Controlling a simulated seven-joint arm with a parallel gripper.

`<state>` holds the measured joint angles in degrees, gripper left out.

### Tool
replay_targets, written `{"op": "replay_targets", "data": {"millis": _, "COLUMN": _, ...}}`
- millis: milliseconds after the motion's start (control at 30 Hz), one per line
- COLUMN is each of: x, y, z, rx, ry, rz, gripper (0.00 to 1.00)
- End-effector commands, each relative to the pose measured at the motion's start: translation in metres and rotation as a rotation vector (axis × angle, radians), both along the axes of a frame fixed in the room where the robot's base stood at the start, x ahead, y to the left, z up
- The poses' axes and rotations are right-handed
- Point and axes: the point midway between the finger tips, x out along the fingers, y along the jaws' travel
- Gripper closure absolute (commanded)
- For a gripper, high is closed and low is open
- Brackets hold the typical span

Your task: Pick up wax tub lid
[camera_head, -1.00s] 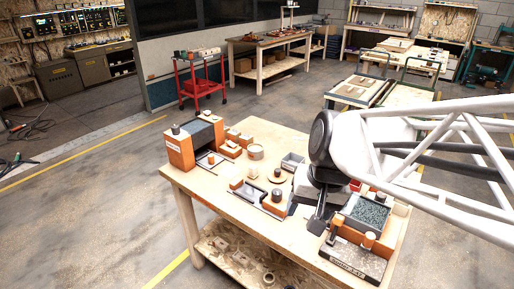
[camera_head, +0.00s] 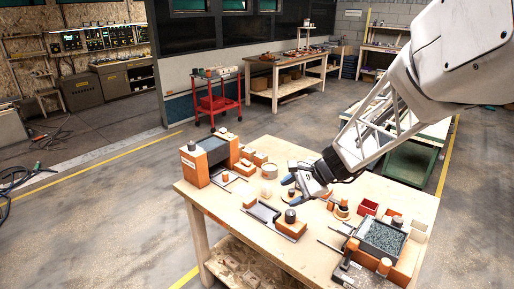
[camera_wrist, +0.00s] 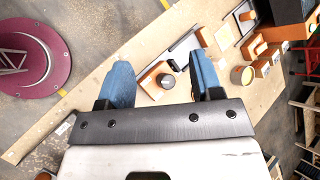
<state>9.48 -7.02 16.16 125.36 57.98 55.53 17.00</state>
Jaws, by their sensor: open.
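My gripper (camera_head: 289,189) is open and empty above the middle of the workbench, its two blue fingers spread apart. In the wrist view the open gripper (camera_wrist: 160,62) points down at the bench. I cannot surely make out the wax tub lid; my gripper covers part of the bench in the head view.
An orange block with a dark knob (camera_head: 290,215) is close to the fingers and shows between them in the wrist view (camera_wrist: 166,80). An orange-sided stand (camera_head: 195,168) is at the left. A bin of grey granules (camera_head: 382,238) is at the right front.

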Motion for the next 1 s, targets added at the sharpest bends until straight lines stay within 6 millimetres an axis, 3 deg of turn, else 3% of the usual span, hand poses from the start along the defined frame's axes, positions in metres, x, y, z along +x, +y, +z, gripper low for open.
{"op": "replay_targets", "data": {"millis": 600, "x": 0.139, "y": -0.053, "z": -0.096, "rx": 0.396, "ry": 0.213, "rz": -0.513, "gripper": 0.40}}
{"op": "replay_targets", "data": {"millis": 800, "x": 0.177, "y": -0.080, "z": -0.137, "rx": 0.519, "ry": 0.274, "rz": -0.684, "gripper": 0.40}}
{"op": "replay_targets", "data": {"millis": 1000, "x": 0.202, "y": -0.103, "z": -0.171, "rx": 0.613, "ry": 0.318, "rz": -0.815, "gripper": 0.40}}
